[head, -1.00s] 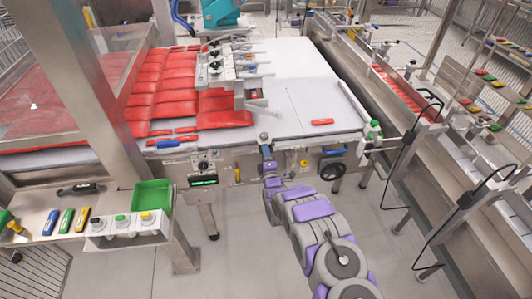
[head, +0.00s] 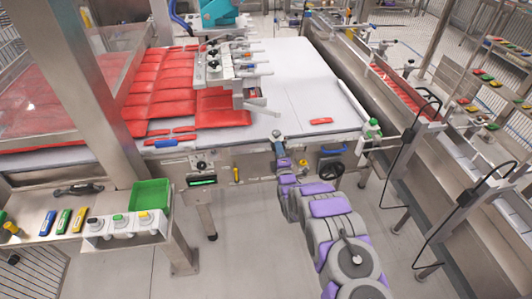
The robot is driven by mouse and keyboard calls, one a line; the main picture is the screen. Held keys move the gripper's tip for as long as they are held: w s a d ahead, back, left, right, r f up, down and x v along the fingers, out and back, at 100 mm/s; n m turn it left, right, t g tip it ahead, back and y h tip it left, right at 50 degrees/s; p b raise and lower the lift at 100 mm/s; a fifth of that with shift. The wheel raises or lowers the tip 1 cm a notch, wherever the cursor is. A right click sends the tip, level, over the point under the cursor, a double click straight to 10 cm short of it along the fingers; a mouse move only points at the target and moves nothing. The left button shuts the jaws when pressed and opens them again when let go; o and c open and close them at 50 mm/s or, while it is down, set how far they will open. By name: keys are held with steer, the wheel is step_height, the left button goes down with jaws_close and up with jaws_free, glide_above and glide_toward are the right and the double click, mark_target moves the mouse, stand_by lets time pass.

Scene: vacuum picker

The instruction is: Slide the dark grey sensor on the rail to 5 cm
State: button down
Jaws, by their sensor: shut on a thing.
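The dark grey sensor (head: 277,133) is at the front edge of the white conveyor table, on the rail (head: 245,150) that runs along this edge. It is small here and mostly hidden by my gripper (head: 279,143). My gripper is shut on the sensor from the front. The rail's scale marks are too small to read, so I cannot tell the sensor's position in centimetres.
A blue handle (head: 333,149) and a black handwheel (head: 331,170) are to the right of my gripper. A green-topped post (head: 373,128) stands at the right corner. A green display (head: 202,181) is to the left. A green bin (head: 151,194) sits on the left side shelf.

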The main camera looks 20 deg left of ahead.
steer(key=d, duration=0.1)
steer(key=w+d, duration=0.1)
steer(key=d, duration=0.1)
steer(key=w+d, duration=0.1)
steer(key=shift+w+d+f, duration=0.25)
steer(key=shift+f, duration=0.15)
steer(key=c, duration=1.4)
jaws_free()
steer(key=shift+o, duration=0.9)
steer(key=shift+r, duration=0.15)
steer(key=p+v, duration=0.1)
steer(key=v, duration=1.6)
steer(key=shift+s+p, duration=0.15)
steer(key=shift+p, duration=0.2)
